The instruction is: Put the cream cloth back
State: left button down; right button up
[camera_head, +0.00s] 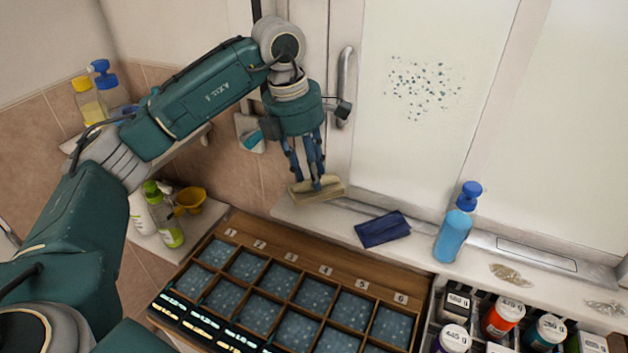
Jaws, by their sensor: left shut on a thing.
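A folded cream cloth (318,191) is held between the fingers of my left gripper (318,180), near the left end of the white ledge. The gripper points down, with the cloth at the ledge's edge behind the compartment tray. I cannot tell whether the cloth touches the ledge. A folded dark blue cloth (383,229) lies on the ledge to the right of it. My right gripper is not in view.
A blue pump bottle (453,234) stands on the ledge (330,221). A numbered wooden compartment tray (262,241) lies in front, with a box of bottles (503,316) at its right. A door handle (345,86) is close beside my left gripper. Shelves with bottles are at left.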

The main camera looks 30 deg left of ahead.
pick_arm(q)
jog(key=f, duration=0.1)
jog(key=w+f+p, duration=0.1)
jog(key=shift+w+f, duration=0.2)
jog(key=shift+f, duration=0.15)
notch_tip(320, 180, down, 3)
jog(key=p, duration=0.2)
jog(key=shift+f+p, duration=0.2)
jog(key=shift+p, duration=0.15)
jog(key=shift+w+f, duration=0.1)
jog(key=shift+f, duration=0.35)
jog(key=c, duration=1.3)
grip_release()
jog(key=shift+c, duration=0.2)
jog(key=shift+r, duration=0.1)
